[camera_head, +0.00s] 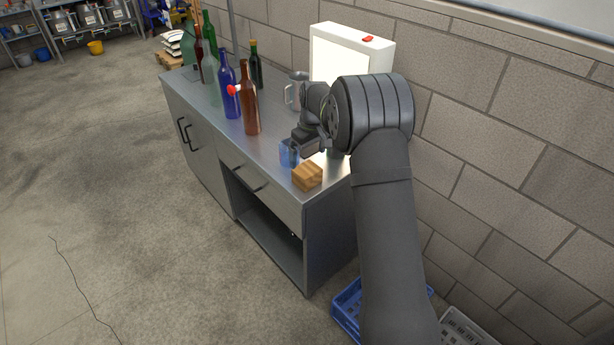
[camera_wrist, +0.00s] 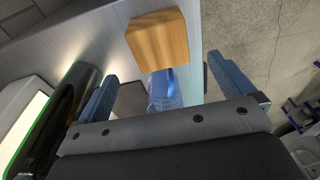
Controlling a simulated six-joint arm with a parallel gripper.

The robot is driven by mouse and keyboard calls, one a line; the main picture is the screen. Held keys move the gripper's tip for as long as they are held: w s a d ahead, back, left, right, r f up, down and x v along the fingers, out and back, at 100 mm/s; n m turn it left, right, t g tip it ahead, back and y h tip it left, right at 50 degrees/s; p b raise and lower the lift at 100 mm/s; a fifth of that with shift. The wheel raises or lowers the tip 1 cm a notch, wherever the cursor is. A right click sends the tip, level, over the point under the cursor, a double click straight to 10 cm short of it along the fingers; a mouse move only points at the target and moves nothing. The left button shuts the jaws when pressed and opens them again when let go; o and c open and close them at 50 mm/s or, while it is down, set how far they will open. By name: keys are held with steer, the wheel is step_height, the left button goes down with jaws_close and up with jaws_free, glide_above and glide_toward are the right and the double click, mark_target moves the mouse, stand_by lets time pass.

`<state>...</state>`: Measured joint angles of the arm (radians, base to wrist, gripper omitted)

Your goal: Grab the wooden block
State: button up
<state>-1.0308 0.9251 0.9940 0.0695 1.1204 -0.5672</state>
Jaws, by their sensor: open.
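The wooden block (camera_head: 308,176) sits near the front right corner of the metal counter (camera_head: 262,143). In the wrist view the block (camera_wrist: 158,40) lies ahead of the fingers, in the upper middle. My gripper (camera_wrist: 162,72) is open, with its two blue fingers spread apart and nothing clamped. A clear blue glass (camera_head: 289,153) stands beside the block. In the wrist view the glass (camera_wrist: 164,92) shows between the fingers, nearer than the block and partly covering its lower edge. In the head view my gripper (camera_head: 302,138) is behind the glass, and its fingers are hard to make out.
A dark green bottle (camera_wrist: 68,112) is close to the left finger in the wrist view. Brown (camera_head: 250,108) and blue (camera_head: 228,90) bottles stand farther left on the counter. A lit white panel (camera_head: 340,58) stands behind. The counter's edge is close to the block.

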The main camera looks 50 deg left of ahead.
mark_target(307, 169)
steer(key=f, duration=0.4)
steer(key=shift+a, duration=0.25)
step_height(307, 169, down, 5)
steer(key=shift+a+f, duration=0.1)
steer(key=shift+f, duration=0.1)
steer(key=c, duration=1.2)
steer(key=shift+o, duration=0.2)
steer(key=shift+r, duration=0.1)
steer(key=shift+r, duration=0.1)
